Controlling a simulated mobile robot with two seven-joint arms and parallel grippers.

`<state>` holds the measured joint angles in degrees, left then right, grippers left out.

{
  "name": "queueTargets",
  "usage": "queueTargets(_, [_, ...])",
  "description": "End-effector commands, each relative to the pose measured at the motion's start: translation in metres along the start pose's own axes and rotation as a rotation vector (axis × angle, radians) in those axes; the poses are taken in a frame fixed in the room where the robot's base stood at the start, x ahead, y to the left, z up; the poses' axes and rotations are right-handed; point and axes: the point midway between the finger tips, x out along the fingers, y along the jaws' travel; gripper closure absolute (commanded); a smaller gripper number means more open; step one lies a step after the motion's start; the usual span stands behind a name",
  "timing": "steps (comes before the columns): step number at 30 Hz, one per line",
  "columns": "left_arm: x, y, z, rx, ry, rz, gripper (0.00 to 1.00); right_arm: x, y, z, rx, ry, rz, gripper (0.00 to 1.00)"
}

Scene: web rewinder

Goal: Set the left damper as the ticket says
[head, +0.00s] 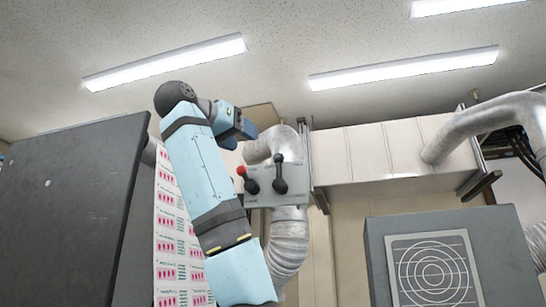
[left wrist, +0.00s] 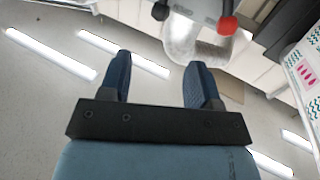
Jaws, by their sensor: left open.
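A grey damper plate (head: 266,199) is mounted on the silver duct, with two levers. The left lever (head: 246,179) has a red knob and tilts up and to the left. The right lever (head: 280,176) has a black knob and stands about upright. My left gripper (head: 245,130) is above the plate, apart from both levers. In the left wrist view my left gripper (left wrist: 160,61) is open and empty, with the red knob (left wrist: 227,25) and black knob (left wrist: 160,11) beyond its fingertips. I cannot make out a ticket. My right gripper is not in view.
A silver flexible duct (head: 288,245) runs below the plate. A dark grey panel (head: 70,210) stands at the left, beside a printed web (head: 168,245) with pink marks. A grey cabinet (head: 378,245) stands at the right. White ducting (head: 385,150) runs behind.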

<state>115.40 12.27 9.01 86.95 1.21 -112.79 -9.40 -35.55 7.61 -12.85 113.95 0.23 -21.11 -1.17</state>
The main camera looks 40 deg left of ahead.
Motion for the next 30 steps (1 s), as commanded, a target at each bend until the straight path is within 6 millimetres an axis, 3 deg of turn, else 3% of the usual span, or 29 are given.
queueTargets(12, [0.085, 0.001, -0.003, 0.0, -0.005, 0.0, 0.43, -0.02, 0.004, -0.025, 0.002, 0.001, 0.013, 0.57])
queueTargets(18, [0.116, 0.001, -0.002, 0.0, -0.003, 0.001, 0.43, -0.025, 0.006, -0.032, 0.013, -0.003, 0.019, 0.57])
queueTargets(30, [0.13, 0.0, 0.0, 0.0, 0.0, 0.0, 0.43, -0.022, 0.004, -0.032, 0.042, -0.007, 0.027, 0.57])
